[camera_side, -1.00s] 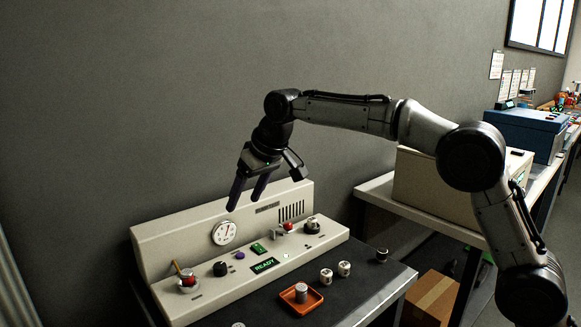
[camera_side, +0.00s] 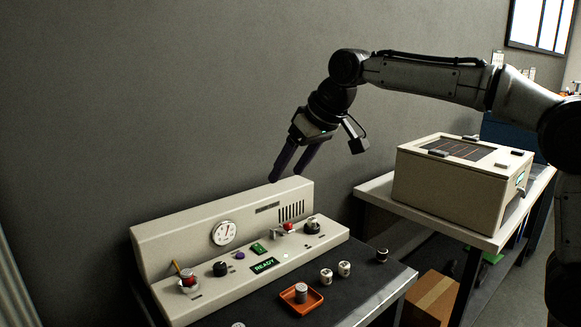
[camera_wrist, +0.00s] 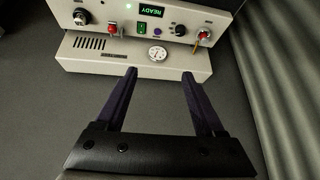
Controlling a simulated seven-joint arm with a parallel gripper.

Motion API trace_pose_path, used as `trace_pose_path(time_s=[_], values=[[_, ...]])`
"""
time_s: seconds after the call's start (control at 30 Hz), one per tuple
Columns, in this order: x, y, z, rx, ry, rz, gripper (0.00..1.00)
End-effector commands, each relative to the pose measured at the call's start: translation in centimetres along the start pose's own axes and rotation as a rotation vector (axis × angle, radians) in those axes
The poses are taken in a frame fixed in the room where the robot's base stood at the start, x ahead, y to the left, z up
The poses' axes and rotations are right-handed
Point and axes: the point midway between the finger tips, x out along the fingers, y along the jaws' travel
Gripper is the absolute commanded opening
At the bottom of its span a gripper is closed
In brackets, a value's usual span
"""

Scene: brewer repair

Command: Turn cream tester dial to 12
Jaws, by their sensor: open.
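The cream tester (camera_side: 178,238) is a long console with a raised back panel, on the dark bench. It bears a round white gauge (camera_side: 224,232), a lit green READY display (camera_side: 265,265), a black knob (camera_side: 220,269) left of centre and a black-and-white dial (camera_side: 312,225) at the right end. The wrist view shows the tester (camera_wrist: 85,58) upside down, with the black knob (camera_wrist: 180,30) and the end dial (camera_wrist: 82,17). I cannot read any dial setting. My gripper (camera_side: 286,176) is open and empty, above the back panel; its fingers (camera_wrist: 159,74) touch nothing.
An orange tray (camera_side: 301,299) holding a metal cylinder, and small white-and-black pieces (camera_side: 335,272), lie before the tester. Red-topped controls (camera_side: 188,281) stand up from the console. A beige box (camera_side: 440,190) stands on the right table. The wall is close behind.

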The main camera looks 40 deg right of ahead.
Motion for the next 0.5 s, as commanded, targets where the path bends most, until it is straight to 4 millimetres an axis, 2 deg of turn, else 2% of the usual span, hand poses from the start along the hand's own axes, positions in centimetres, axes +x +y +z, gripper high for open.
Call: trace_pose_path(time_s=[0.27, 0.43, 0.5], values=[[0.0, 0.0, 0.0, -0.016, -0.001, 0.0, 0.71], [-0.3, -0.6, -0.6, -0.128, 0.0, -0.025, 0.71], [0.8, -1.2, -1.3, -0.2, -0.013, -0.051, 0.71]])
